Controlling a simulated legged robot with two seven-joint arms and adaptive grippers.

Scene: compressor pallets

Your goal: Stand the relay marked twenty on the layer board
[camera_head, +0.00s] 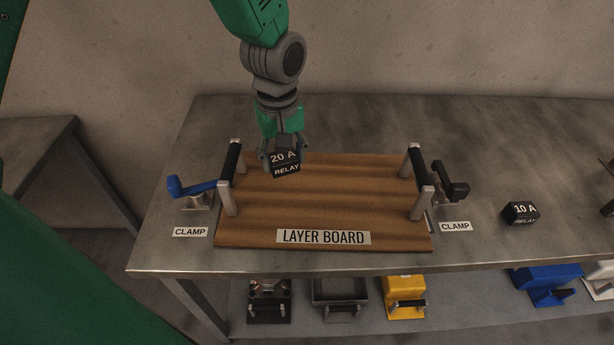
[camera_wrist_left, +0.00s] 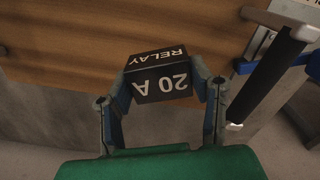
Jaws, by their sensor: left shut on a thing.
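The black relay marked 20 A (camera_head: 285,163) is held in my left gripper (camera_head: 284,150), over the back left part of the layer board. The left wrist view shows the relay (camera_wrist_left: 158,78) between the two fingers of my left gripper (camera_wrist_left: 163,88), which are shut on it. The wooden layer board (camera_head: 330,205) lies on the metal table and carries a white label on its front edge. It also fills the upper part of the left wrist view (camera_wrist_left: 100,35). I cannot tell whether the relay touches the board. My right gripper is not in view.
Upright bar handles stand at the board's left (camera_head: 232,165) and right (camera_head: 413,162) ends. A blue clamp (camera_head: 190,187) is at the left, a dark clamp (camera_head: 451,188) at the right. A 10 A relay (camera_head: 521,212) lies right of the board. The board's middle is clear.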

